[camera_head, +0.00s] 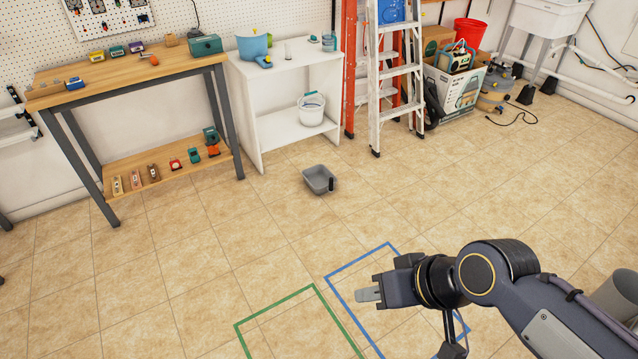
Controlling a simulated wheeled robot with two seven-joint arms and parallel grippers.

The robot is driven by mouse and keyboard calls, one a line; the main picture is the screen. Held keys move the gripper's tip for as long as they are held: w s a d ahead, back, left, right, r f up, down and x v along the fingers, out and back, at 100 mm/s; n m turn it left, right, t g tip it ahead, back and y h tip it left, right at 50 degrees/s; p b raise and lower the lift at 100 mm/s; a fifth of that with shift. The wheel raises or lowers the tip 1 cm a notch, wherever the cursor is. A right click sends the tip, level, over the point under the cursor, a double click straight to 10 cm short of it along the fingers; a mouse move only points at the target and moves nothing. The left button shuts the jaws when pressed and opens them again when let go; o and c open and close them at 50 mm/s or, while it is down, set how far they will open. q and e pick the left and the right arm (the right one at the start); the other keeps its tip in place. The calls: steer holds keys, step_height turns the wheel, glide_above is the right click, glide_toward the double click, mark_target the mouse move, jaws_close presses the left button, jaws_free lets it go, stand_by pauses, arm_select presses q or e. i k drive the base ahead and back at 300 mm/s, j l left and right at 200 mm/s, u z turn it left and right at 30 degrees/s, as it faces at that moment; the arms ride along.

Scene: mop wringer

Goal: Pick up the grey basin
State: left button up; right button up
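The grey basin (318,180) sits on the tiled floor in front of the white shelf unit. A small dark upright part shows at its right side. My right gripper (368,294) reaches in from the lower right, over the blue floor outline, well apart from the basin and nearer to me. My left gripper is not in the view.
A white shelf unit (255,113) and a workbench (118,68) stand behind and left of the basin. A stepladder (399,72) stands behind it to the right. Blue (349,302) and green (262,311) outlines mark the floor. The floor between gripper and basin is clear.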

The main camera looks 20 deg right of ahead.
mark_target(321, 181)
steer(key=i+l+z, duration=0.15)
steer(key=i+l, duration=0.2)
steer(key=i, duration=0.8)
steer(key=i+l+z, duration=0.1)
steer(key=i+l, duration=0.15)
steer(key=i, duration=0.9)
steer(key=i+l+z, duration=0.15)
steer(key=i, duration=1.05)
